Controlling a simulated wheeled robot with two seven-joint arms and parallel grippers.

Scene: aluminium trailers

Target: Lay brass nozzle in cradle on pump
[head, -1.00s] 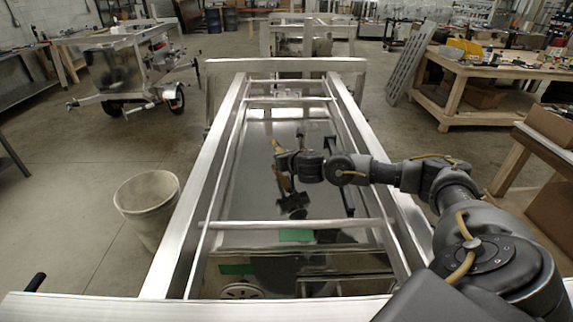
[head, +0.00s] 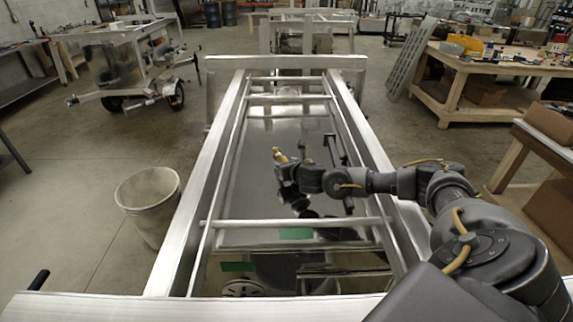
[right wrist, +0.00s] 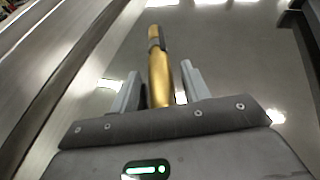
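The brass nozzle (head: 280,156) is a slim gold-coloured piece with a dark end, held at the tip of my right gripper (head: 287,168) above the shiny trailer bed. In the right wrist view the nozzle (right wrist: 160,80) runs forward between the two grey fingers of my right gripper (right wrist: 161,90). It moves along with the gripper, so I take the fingers as shut on it, though their contact is partly hidden. I cannot clearly make out the pump or its cradle. My left gripper is not in view.
Aluminium trailer rails (head: 190,207) flank the bed, and a crossbar (head: 295,223) spans it in front of my gripper. A dark bracket (head: 334,150) stands just right of the gripper. A bin (head: 147,200) is at left; a wooden workbench (head: 490,65) is at right.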

